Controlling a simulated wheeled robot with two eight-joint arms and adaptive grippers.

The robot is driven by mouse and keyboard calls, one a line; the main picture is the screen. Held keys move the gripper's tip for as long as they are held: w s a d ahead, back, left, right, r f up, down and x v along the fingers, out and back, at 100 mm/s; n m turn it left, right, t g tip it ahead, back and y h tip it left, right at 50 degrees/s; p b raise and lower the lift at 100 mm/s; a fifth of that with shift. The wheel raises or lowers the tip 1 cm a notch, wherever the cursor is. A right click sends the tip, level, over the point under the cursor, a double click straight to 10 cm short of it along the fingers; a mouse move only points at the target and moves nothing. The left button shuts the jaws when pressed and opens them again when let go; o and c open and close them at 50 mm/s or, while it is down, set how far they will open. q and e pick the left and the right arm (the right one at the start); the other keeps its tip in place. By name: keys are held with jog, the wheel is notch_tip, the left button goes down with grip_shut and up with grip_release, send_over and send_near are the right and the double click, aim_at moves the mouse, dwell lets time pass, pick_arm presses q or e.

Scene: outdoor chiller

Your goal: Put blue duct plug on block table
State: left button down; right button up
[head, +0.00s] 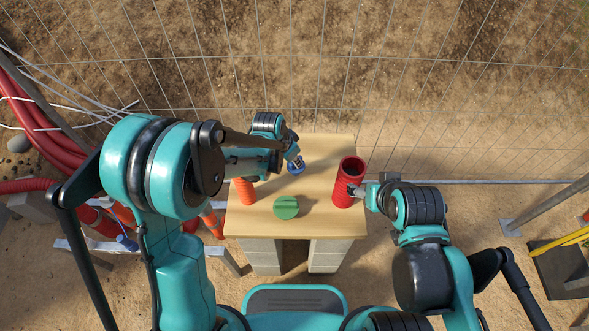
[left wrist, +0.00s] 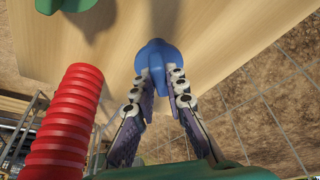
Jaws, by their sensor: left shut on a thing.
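The blue duct plug (head: 296,167) is at the far middle of the wooden-topped block table (head: 320,215). My left gripper (head: 292,154) is shut on it, reaching in from the left. The left wrist view shows the plug (left wrist: 154,58) at the fingertips (left wrist: 163,82), its round part pointing away from the fingers, over the tabletop (left wrist: 225,30). I cannot tell whether the plug touches the wood. My right gripper (head: 357,190) is at the red ribbed duct (head: 346,185) on the table's right side; its fingers are too small to read.
A green plug (head: 286,207) lies on the table nearer me. An orange duct (head: 244,191) is at the table's left edge. A red ribbed tube (left wrist: 65,125) stands left in the left wrist view. A wire fence (head: 320,65) runs behind the table. The tabletop's near right is clear.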

aim_at(294, 168)
pick_arm(q)
notch_tip(294, 168, down, 4)
jog(key=shift+f+b, duration=0.1)
jog(key=shift+b, duration=0.65)
jog(key=c, duration=1.6)
grip_release()
jog(key=shift+o, duration=0.2)
